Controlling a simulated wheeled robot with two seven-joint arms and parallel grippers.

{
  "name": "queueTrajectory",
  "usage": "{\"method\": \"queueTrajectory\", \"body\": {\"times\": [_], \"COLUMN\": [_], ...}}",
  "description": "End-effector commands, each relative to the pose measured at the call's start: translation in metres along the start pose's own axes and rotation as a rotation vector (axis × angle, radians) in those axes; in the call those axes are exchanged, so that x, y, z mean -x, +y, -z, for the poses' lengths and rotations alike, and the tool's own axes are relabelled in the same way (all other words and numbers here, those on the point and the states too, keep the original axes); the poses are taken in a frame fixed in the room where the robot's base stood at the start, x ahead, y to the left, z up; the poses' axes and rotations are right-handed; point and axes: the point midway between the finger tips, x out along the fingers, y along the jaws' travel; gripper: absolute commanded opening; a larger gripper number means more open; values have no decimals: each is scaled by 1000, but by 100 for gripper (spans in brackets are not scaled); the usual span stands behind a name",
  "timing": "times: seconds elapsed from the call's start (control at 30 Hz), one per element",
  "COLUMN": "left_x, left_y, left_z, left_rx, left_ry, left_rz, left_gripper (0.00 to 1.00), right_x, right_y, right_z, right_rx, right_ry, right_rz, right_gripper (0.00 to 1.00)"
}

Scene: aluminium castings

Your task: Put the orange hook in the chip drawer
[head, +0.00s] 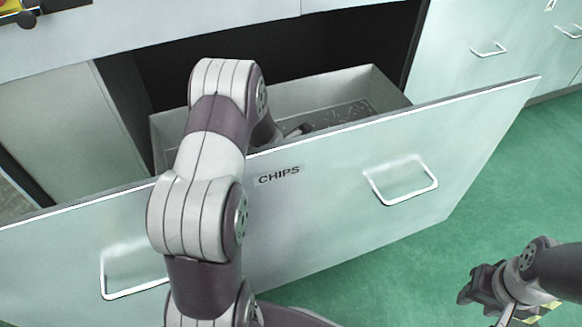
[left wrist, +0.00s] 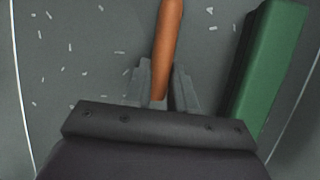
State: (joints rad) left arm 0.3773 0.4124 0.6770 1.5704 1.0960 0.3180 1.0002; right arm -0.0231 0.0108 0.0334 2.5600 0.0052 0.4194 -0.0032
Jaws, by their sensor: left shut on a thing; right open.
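The chip drawer (head: 330,210) is pulled open, its front labelled CHIPS. In the head view my left arm reaches over the drawer front and down inside; the left gripper itself is mostly hidden there. In the left wrist view the left gripper (left wrist: 160,92) is shut on an orange bar (left wrist: 168,40), the visible part of the orange hook. Its far end runs out of the frame. Behind it is the grey drawer floor with scattered light chips. My right gripper (head: 482,290) is open and empty at the lower right, outside the drawer, above the green floor.
A green block-like thing (left wrist: 265,65) lies in the drawer, right of the hook. The drawer front has two wire handles (head: 402,187). Other cabinet fronts (head: 480,45) stand at the right. The green floor (head: 500,190) at right is clear.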

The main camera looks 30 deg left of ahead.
Motion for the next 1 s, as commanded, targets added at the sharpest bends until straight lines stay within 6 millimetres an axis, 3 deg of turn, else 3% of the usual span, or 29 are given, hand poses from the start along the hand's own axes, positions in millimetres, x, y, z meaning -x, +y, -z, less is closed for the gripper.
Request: {"method": "queueTrajectory", "body": {"times": [0.07,0.1,0.17,0.5,0.63,0.8,1.0], "left_x": [-2,-2,-2,4,33,84,122], "left_y": [-1,-1,-1,0,3,3,2], "left_z": [1,1,1,-1,-7,-7,-6], "left_rx": [1,1,1,2,3,3,2], "left_ry": [1,1,2,2,0,0,0], "left_rz": [2,3,3,3,1,0,2], "left_gripper": [0,31,50,50,50,50,50], "right_x": [-1,-1,-1,5,25,53,71], "right_y": [0,0,0,0,0,0,0], "right_z": [0,0,0,1,3,6,8], "right_rx": [0,0,0,0,0,0,0], "right_ry": [0,0,0,0,0,0,0], "right_rz": [0,0,0,0,0,0,0], "right_gripper": [43,43,43,43,43,43,43]}}
